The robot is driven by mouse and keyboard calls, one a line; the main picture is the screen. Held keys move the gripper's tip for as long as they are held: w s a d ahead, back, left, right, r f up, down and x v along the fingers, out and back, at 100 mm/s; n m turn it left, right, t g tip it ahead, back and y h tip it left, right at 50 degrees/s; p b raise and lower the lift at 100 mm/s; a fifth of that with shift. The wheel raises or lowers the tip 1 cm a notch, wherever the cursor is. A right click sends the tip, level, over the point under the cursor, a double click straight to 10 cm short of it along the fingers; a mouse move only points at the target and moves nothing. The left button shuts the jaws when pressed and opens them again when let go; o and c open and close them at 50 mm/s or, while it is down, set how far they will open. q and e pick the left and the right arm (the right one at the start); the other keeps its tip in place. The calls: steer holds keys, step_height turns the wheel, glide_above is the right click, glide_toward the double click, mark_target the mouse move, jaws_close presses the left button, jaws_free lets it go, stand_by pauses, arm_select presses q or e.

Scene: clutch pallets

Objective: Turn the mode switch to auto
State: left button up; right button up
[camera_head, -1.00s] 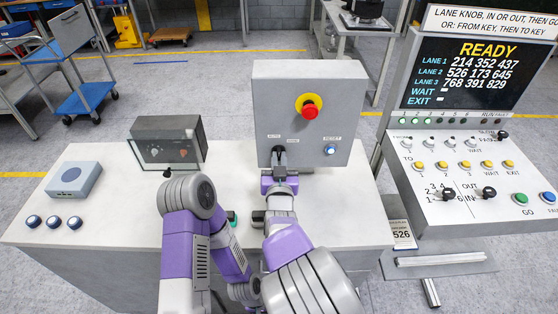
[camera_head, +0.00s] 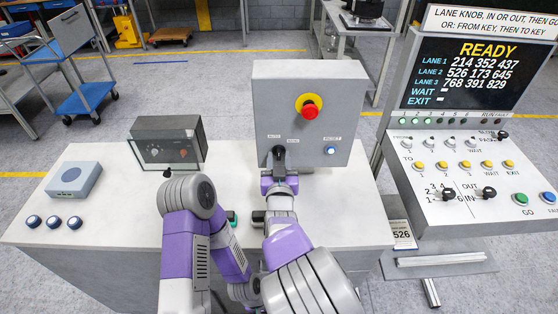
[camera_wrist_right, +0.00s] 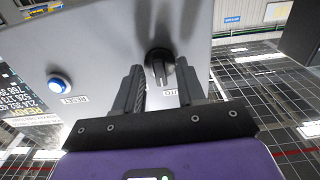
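The mode switch (camera_head: 278,152) is a black rotary knob on the front of the grey control box (camera_head: 335,100), below small labels. In the right wrist view the knob (camera_wrist_right: 160,65) stands just beyond the fingertips, and its pale pointer line appears turned toward the AUTO label (camera_wrist_right: 171,92). My right gripper (camera_wrist_right: 160,82) is open, with one finger on each side of the knob's line and a gap between them. It looks apart from the knob. In the head view the right gripper (camera_head: 279,172) is just below the knob. My left arm is folded in front of the bench; its gripper cannot be made out.
The box also carries a red emergency button (camera_head: 310,110) and a lit reset button (camera_head: 331,150). A dark device (camera_head: 168,145), a grey box (camera_head: 74,179) and round buttons (camera_head: 54,222) stand on the left of the white bench (camera_head: 110,220). A lane console (camera_head: 480,170) is at right.

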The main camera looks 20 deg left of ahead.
steer(key=v, duration=0.7)
steer(key=shift+s, duration=0.3)
steer(key=shift+d, duration=0.1)
